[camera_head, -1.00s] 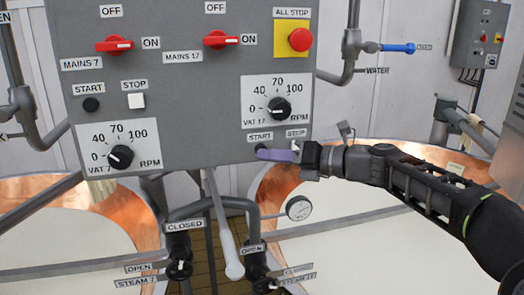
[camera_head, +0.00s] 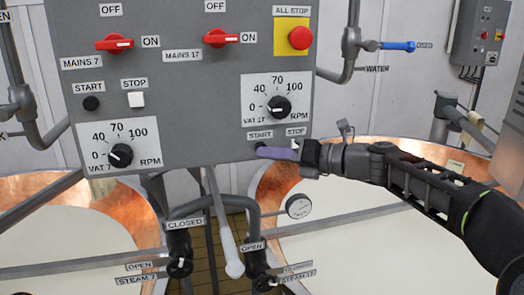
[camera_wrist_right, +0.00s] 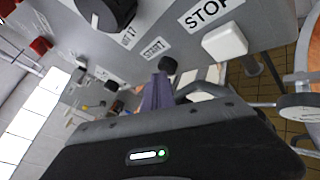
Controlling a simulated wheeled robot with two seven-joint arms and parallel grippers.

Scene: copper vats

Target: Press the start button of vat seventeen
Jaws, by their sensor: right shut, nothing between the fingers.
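The grey control panel (camera_head: 200,90) fills the upper middle of the head view. Vat 17's black start button (camera_head: 261,146) sits under a START label near its lower right edge, and shows in the right wrist view (camera_wrist_right: 168,65). My right gripper (camera_head: 266,153) is shut and empty, its purple fingers pointing left along the panel. Their tips are at the button, partly hiding it in the head view. I cannot tell whether they touch it or whether it is pressed in. Vat 17's white stop button (camera_wrist_right: 225,41) is just to the right. My left gripper is not in view.
Vat 17's speed knob (camera_head: 279,108) is just above, pointing near 0. The red ALL STOP button (camera_head: 300,39) is higher up. Vat 7's start button (camera_head: 91,103) is on the left. A round gauge (camera_head: 299,207) and steam valves (camera_head: 256,266) are below.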

